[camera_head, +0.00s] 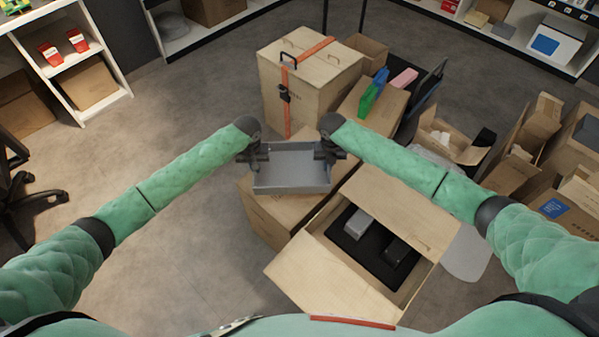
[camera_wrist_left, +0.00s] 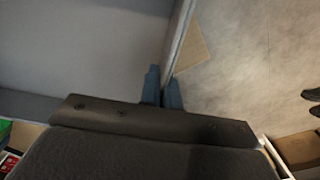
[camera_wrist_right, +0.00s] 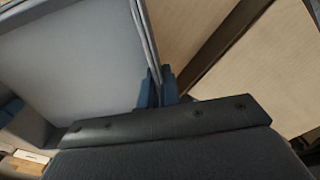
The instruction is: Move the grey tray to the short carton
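The grey tray (camera_head: 290,179) is held between my two grippers above a closed carton (camera_head: 262,215) in the head view. Its underside gap to that carton cannot be judged. My left gripper (camera_head: 254,160) is at the tray's left wall, and the left wrist view shows its blue fingers (camera_wrist_left: 163,88) on either side of that wall. My right gripper (camera_head: 325,155) is at the right wall, with its fingers (camera_wrist_right: 158,88) likewise around the wall. The tray looks empty. An open carton (camera_head: 330,230) with spread flaps stands to the right and nearer; which carton is the short one is unclear.
A tall carton (camera_head: 318,85) with an orange strap stands behind the tray. Dark foam (camera_head: 352,244) with two grey items lies in the open carton. More open cartons (camera_head: 510,170) crowd the right. Floor at the left (camera_head: 170,240) is clear.

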